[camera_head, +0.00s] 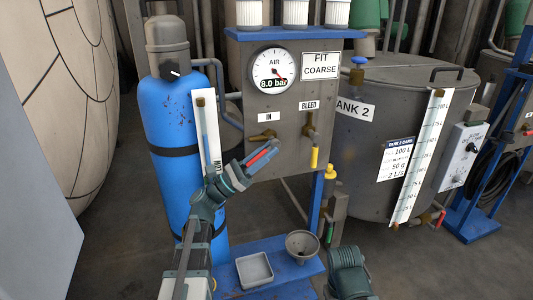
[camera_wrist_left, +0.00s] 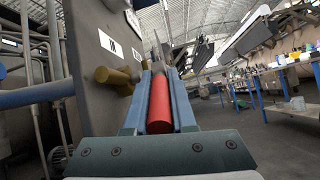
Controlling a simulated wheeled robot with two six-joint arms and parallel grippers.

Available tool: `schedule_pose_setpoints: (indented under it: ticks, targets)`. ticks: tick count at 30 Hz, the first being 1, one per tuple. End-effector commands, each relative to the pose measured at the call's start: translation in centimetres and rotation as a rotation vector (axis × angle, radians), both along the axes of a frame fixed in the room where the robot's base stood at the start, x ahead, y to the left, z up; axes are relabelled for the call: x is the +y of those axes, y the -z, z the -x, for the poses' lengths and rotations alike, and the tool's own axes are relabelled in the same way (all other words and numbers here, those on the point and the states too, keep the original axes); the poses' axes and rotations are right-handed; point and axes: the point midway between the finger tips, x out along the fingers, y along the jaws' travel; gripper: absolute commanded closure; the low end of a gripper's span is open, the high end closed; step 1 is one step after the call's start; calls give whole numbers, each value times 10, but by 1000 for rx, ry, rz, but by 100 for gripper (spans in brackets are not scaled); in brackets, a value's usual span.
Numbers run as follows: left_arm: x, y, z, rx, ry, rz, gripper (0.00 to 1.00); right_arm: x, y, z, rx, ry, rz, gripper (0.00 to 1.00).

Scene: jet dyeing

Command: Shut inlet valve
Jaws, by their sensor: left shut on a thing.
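The inlet valve (camera_head: 263,136), a brass fitting under the "IN" label, sits on the grey panel below the air gauge. Its red handle (camera_head: 258,158) lies between the fingers of my left gripper (camera_head: 262,155), which is shut on it. The handle slants in the head view. In the left wrist view the red handle (camera_wrist_left: 160,103) runs lengthwise between the two blue-grey fingers, with the brass fitting (camera_wrist_left: 113,76) just left of them. The joint of handle and valve is partly hidden by the fingers.
The bleed valve's yellow handle (camera_head: 314,157) hangs down to the right. The gauge (camera_head: 273,72) reads 8.0 bar. A blue cylinder (camera_head: 178,120) stands left. A tray (camera_head: 254,270) and funnel (camera_head: 303,244) sit on the blue base below. Tank 2 (camera_head: 365,160) is right.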

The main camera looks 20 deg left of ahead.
Motion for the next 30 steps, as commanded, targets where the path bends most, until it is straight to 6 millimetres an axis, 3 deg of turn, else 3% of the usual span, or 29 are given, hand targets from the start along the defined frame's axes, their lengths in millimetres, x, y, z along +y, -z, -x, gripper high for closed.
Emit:
schedule_pose_setpoints:
  ticks: [1, 2, 6, 14, 19, 30]
  targets:
    - [0, 0, 0, 0, -1, 0, 100, 0, 0, 0, 0, 0, 0, 50]
    - [0, 0, 0, 0, -1, 0, 71, 0, 0, 0, 0, 0, 0, 50]
    - [0, 0, 0, 0, 0, 0, 47, 0, 0, 0, 0, 0, 0, 50]
    - [0, 0, 0, 0, 0, 0, 47, 0, 0, 0, 0, 0, 0, 50]
    - [8, 10, 6, 0, -1, 0, 47, 0, 10, 0, 0, -1, -1, 50]
    - [61, 58, 41, 0, -4, -1, 47, 0, 58, 0, -1, 7, -2, 50]
